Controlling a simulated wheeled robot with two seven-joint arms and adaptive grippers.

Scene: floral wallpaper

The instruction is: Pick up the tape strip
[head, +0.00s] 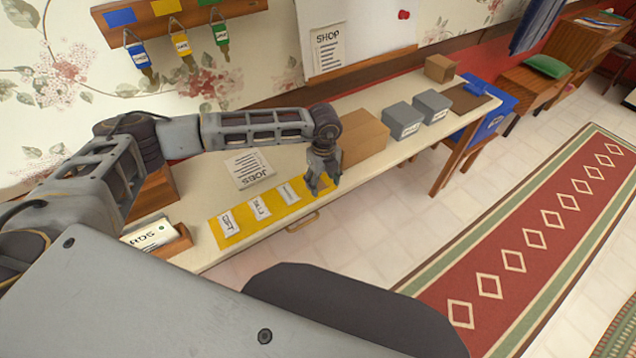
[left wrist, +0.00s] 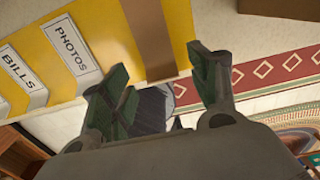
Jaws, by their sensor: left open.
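A flat brown strip, which looks like the tape strip (left wrist: 148,35), lies across the right part of a yellow mat (left wrist: 108,22) in the left wrist view. Labels reading BILLS and PHOTOS (left wrist: 72,44) are to its left. My left gripper (left wrist: 160,65) is open and empty, with the strip's near end showing between its fingertips. In the head view my left gripper (head: 322,186) points down over the right end of the yellow mat (head: 237,242) and hides the strip there. I cannot tell whether the fingers touch the mat. My right gripper is not in view.
A cardboard box (head: 364,138) stands just right of my left gripper on the long table. Grey bins (head: 403,119) are farther right. A JOBS sheet (head: 249,169) lies behind the mat. A wooden card box (head: 170,243) is at the near left. A drawer handle (head: 302,222) is on the front edge.

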